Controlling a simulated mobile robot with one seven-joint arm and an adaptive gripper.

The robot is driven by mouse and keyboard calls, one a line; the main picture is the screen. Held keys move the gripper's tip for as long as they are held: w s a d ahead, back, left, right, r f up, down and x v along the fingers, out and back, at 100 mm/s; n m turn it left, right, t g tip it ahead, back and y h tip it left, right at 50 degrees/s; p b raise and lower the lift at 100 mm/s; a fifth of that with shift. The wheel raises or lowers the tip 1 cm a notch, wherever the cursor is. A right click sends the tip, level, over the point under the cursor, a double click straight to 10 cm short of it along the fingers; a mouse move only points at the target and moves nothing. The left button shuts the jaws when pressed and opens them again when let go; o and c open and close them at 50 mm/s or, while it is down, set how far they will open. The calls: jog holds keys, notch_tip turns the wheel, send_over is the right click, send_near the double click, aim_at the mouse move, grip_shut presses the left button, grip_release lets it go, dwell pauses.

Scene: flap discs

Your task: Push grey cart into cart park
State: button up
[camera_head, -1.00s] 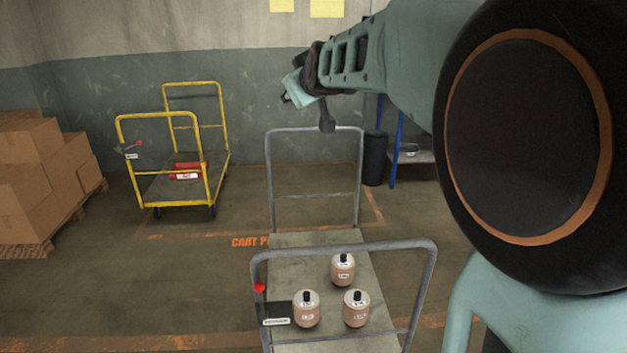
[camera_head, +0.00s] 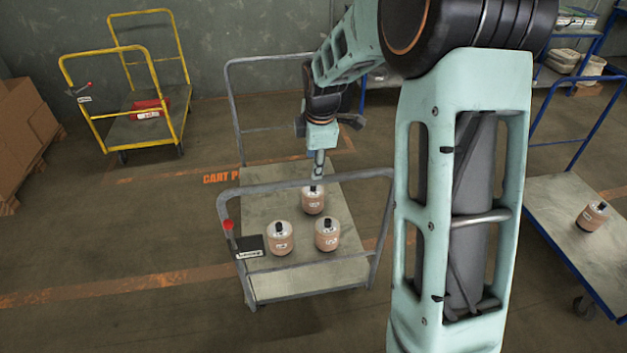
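The grey cart (camera_head: 306,269) stands in the middle of the head view, its near push bar (camera_head: 300,184) towards me. A red-knobbed lever (camera_head: 228,225) and a label are at its left near corner. Three tan bottles (camera_head: 281,240) stand upright on its deck. The cart park is marked by orange floor lines (camera_head: 180,173) and lettering (camera_head: 221,178), partly hidden by the cart. The cart's far end is around the front line; I cannot tell if it crosses it. My gripper (camera_head: 319,166) points down over the deck, just above the far bottle. Its fingers are too unclear to judge.
A yellow cart (camera_head: 130,125) with a red item stands at the back left. Boxes (camera_head: 25,130) are stacked at the left edge. Floor left of the grey cart is clear.

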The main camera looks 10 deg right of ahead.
jog(key=b+x, duration=0.5)
jog(key=x, duration=0.5)
jog(key=shift+w+f+b, duration=0.15)
jog(key=shift+f+b, duration=0.1)
jog(key=shift+b, duration=0.05)
grip_shut()
